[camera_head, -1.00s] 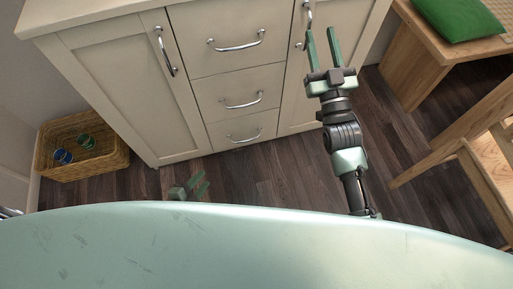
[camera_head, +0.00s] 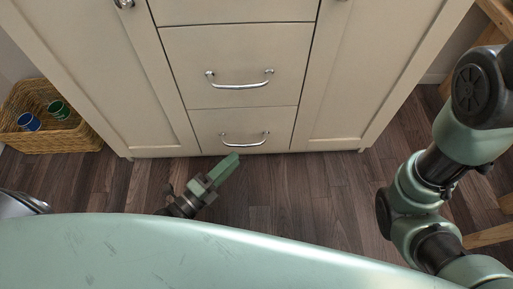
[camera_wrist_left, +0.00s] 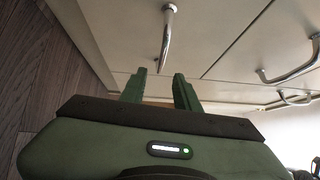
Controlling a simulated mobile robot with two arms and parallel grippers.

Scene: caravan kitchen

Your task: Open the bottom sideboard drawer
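The cream bottom sideboard drawer (camera_head: 205,127) is closed, flush with the front, just above the floor. Its silver bar handle (camera_head: 244,139) is free. My left gripper (camera_head: 232,166) is low in front of this drawer, slightly left of the handle's middle, with its green fingers pointing toward the handle. In the left wrist view, the two fingers (camera_wrist_left: 158,88) are apart with nothing between them. The handle (camera_wrist_left: 168,35) appears ahead of them, apart from the fingertips. My right arm stands at the right edge of the head view; its gripper is out of view.
The middle drawer (camera_head: 238,52) is closed above. Cupboard doors (camera_head: 375,75) flank the drawers, closed. A wicker basket (camera_head: 62,138) with blue and green cups stands on the floor at left. Wooden furniture (camera_head: 488,236) shows at the right. The floor (camera_head: 290,195) before the drawers is clear.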

